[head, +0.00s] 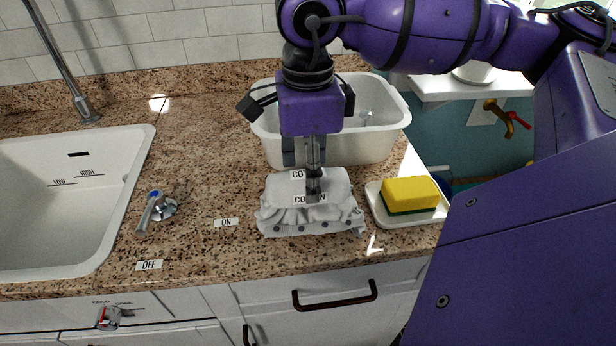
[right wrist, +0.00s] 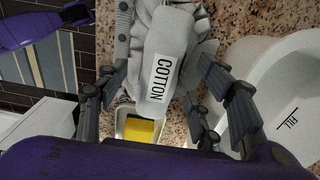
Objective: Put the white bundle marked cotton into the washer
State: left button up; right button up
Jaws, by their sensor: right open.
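The white bundle (head: 283,215) lies on the granite counter in the middle of the head view, with "COTTON" labels on it. My right gripper (head: 314,186) reaches down from above over it, partly covering its labels. In the right wrist view the bundle (right wrist: 180,32) lies between the spread fingers of the right gripper (right wrist: 160,78). Those fingers are open, one row on each side; contact with the cloth is unclear. No washer can be clearly identified. My left gripper is not in view.
A white tub (head: 385,140) stands right behind the bundle. A white dish (head: 390,215) with a yellow-green sponge (head: 411,194) sits to its right. The sink (head: 60,210) and a lever tap (head: 157,209) are on the left.

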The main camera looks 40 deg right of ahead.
notch_tip(320, 180, down, 2)
grip_shut()
dwell(0.5)
